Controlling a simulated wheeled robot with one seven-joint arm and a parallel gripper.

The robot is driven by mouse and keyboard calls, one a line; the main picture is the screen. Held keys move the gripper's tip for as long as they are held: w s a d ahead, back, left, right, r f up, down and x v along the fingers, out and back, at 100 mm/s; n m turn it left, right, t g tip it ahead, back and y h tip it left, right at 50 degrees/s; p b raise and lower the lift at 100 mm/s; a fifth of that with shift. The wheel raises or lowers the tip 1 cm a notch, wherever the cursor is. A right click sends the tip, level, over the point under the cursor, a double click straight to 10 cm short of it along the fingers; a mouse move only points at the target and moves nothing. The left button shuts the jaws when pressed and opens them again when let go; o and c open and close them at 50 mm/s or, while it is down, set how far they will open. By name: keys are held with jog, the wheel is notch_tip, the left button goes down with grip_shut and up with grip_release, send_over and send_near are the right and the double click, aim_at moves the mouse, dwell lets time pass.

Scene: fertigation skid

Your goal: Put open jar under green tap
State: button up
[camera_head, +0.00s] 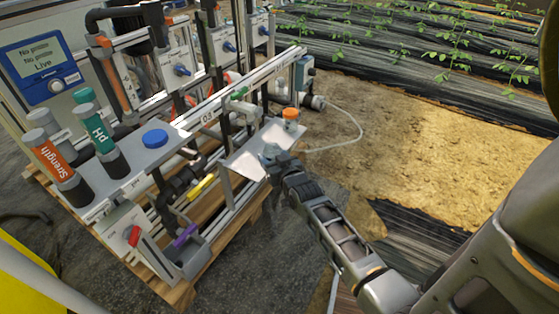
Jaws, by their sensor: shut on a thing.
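My gripper (273,162) is at the front edge of a pale metal shelf (241,163), shut on a small clear bluish jar (270,150). The jar looks upright and without a lid, but my fingers hide part of it. I cannot tell whether it touches the shelf. The green tap (239,93) is on the rail above the shelf, up and left of the jar in the picture. The jar is not directly below it.
An orange-capped jar (290,119) stands at the shelf's right end. Bare soil lies right.

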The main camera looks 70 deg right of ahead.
aim_at(254, 159)
jog(key=shift+w+d+p, duration=0.2)
jog(key=shift+w+p, duration=0.05)
jog(key=shift+w, duration=0.35)
jog(key=shift+w+d+p, duration=0.2)
jog(key=shift+w+p, duration=0.05)
jog(key=shift+w, duration=0.3)
jog(key=shift+w+d+f, duration=0.1)
jog(key=shift+w+f, duration=0.1)
jog(key=shift+w, duration=0.35)
jog(key=shift+w+d+b, duration=0.25)
jog(key=shift+w+b, duration=0.3)
jog(key=shift+w, duration=0.2)
jog(key=shift+w+f+b, duration=0.2)
jog(key=shift+w+b, duration=0.1)
jog(key=shift+b, duration=0.3)
jog(key=w+b, duration=0.1)
jog(key=b, duration=0.2)
jog(key=shift+w+d, duration=0.15)
jog(key=shift+w, duration=0.1)
jog(key=shift+r, duration=0.1)
jog(key=shift+w+r, duration=0.1)
jog(key=shift+f+b, duration=0.4)
jog(key=shift+b, duration=0.1)
